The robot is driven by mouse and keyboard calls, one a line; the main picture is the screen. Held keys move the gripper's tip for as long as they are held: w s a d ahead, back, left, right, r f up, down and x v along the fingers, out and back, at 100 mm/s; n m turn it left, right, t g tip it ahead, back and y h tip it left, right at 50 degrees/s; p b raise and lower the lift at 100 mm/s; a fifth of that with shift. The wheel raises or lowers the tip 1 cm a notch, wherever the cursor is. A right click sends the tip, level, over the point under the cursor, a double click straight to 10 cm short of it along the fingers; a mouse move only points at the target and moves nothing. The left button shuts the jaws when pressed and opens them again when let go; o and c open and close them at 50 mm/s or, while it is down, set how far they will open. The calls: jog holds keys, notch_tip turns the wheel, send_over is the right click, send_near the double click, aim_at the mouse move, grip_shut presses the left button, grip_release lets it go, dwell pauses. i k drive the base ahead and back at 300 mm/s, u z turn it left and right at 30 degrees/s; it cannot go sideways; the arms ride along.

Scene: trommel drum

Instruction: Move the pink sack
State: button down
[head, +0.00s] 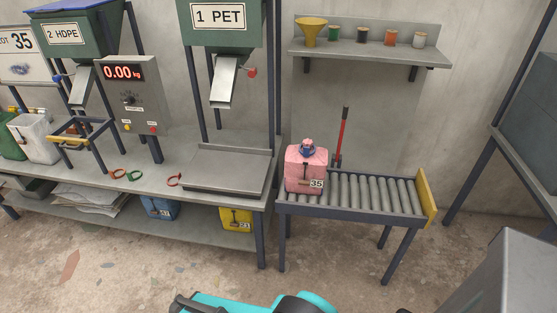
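The pink sack (306,172) stands upright on the left end of the roller conveyor (352,211). Its top is gathered, with a blue band (307,150) around the neck. A white tag reading 35 (316,184) is on its lower front, and a small brownish handle-like piece shows on its front. Nothing is touching the sack from above. My gripper is not in view; only teal and dark parts of my own body show at the bottom edge.
A yellow end plate (426,197) closes the conveyor's right end. A wall shelf (370,52) holds a funnel and several small spools. A bench (110,184) with a metal tray (228,172) is left. The conveyor's right rollers are clear.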

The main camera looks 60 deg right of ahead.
aim_at(316, 165)
jog(key=u, duration=0.05)
jog(key=i, duration=1)
jog(key=z, duration=0.05)
